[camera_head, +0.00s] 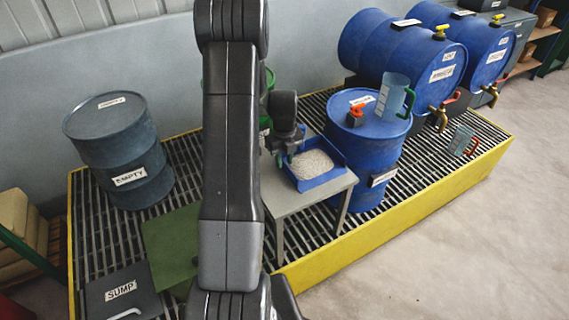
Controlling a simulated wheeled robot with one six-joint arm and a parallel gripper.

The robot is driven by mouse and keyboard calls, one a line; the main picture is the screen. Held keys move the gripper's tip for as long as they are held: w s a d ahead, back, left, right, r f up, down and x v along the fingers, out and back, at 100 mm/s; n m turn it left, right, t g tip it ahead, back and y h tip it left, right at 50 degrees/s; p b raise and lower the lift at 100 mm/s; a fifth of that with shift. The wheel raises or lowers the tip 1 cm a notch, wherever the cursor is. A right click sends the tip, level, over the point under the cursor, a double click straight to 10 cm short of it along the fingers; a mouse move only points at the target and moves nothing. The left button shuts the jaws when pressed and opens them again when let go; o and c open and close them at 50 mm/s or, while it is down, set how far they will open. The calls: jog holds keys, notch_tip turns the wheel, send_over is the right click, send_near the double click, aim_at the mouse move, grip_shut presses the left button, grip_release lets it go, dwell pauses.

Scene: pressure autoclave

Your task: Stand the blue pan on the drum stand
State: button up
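The blue pan (326,178) holds pale granules (311,164). It shows over the top of a small grey table (285,200) in the middle; I cannot tell whether it rests on it or is held just above. My gripper (287,148) points down at the pan's left wall, touching or very close to it. Its fingertips are too small and dark to show whether they are shut on the wall. Two blue drums lie on their sides at the back right, on a dark support (427,119) that may be the drum stand; mostly hidden.
An upright blue drum (365,160) right of the table bears a clear jug (392,97) and a small orange-red item (357,112). Another jug (461,140) stands on the yellow-edged grating. A dark EMPTY drum (118,150) stands left. My arm hides the middle.

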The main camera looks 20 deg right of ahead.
notch_tip(320, 180, up, 10)
dwell(0.3)
jog(key=shift+f, duration=0.15)
notch_tip(320, 180, down, 12)
jog(key=shift+r, duration=1.8)
jog(key=shift+f, duration=0.15)
